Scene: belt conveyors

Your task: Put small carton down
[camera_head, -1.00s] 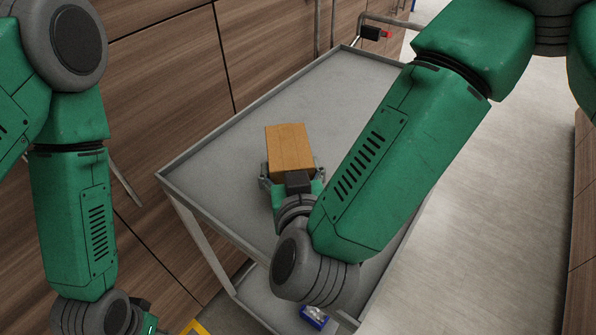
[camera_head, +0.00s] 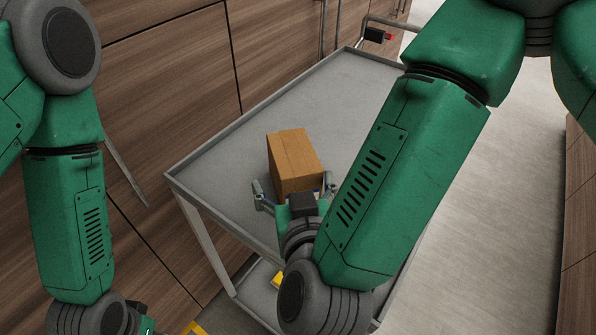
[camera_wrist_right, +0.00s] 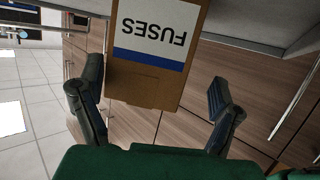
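The small carton (camera_head: 294,158) is a brown box on the grey top of the cart (camera_head: 240,160), just beyond my right gripper. My right gripper (camera_head: 294,189) is open, with its fingers spread to either side of the carton's near end. In the right wrist view the carton (camera_wrist_right: 145,90) shows a white and blue label reading FUSES, upside down. There the right gripper (camera_wrist_right: 155,80) has a clear gap between the carton and its right-hand finger; the left-hand finger is close to the carton's edge. My left gripper's fingers are out of view.
The cart top has a raised rim and is clear around the carton. A push handle (camera_head: 376,34) stands at its far end. Wooden panels (camera_head: 165,80) run along the left, with open floor (camera_head: 490,190) to the right.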

